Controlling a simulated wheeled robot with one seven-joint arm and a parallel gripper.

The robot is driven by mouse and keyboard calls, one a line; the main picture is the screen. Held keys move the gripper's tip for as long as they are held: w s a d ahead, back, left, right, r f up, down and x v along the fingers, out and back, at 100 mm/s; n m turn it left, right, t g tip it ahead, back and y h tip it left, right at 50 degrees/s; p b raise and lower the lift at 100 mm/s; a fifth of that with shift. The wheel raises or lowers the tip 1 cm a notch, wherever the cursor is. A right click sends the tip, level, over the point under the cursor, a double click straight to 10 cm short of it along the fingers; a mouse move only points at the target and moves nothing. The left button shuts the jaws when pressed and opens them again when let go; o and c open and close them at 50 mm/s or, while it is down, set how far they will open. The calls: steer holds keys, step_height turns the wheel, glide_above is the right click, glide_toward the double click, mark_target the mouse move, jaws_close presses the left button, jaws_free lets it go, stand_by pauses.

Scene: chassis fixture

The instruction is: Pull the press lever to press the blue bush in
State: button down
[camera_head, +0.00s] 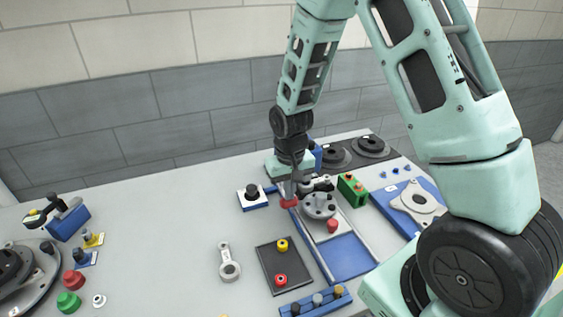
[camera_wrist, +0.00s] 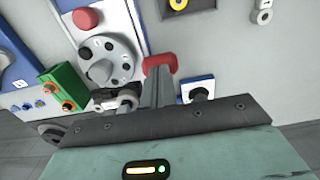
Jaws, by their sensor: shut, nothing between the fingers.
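A red handle (camera_head: 288,203), which looks like the press lever's grip, is at the tip of my gripper (camera_head: 287,188) in the head view. In the wrist view the red handle (camera_wrist: 160,63) lies just beyond my fingertips (camera_wrist: 158,80), very close to them; I cannot tell whether they touch. My gripper is shut and empty. A grey round part with holes (camera_head: 318,206) is beside the handle on the blue slide fixture, and shows in the wrist view (camera_wrist: 107,60). My arm hides part of the press. I cannot pick out the blue bush there.
A red knob (camera_head: 332,226) stands on the blue fixture (camera_head: 350,256). A green block (camera_head: 352,190) is just right of the grey part. A blue-white block with a black knob (camera_head: 252,196) is left of my gripper. A dark tray (camera_head: 270,268) and a grey link (camera_head: 228,262) lie nearer.

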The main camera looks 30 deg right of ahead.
steer(key=shift+w+f, duration=0.1)
steer(key=shift+f, duration=0.05)
steer(key=shift+w+d+f+b, duration=0.1)
steer(key=shift+w+f+b, duration=0.1)
steer(key=shift+f+b, duration=0.25)
stand_by(0.5)
steer(key=r+p, duration=0.1)
steer(key=r, duration=0.1)
steer(key=r+p, duration=0.2)
steer(key=s+r+p, duration=0.1)
steer(key=r+p, duration=0.1)
steer(key=shift+s+r, duration=0.1)
steer(key=shift+r, duration=0.2)
step_height(320, 180, up, 10)
steer(key=w+p, duration=0.1)
steer(key=p, duration=0.7)
steer(key=shift+w, duration=0.15)
steer(key=shift+f, duration=0.1)
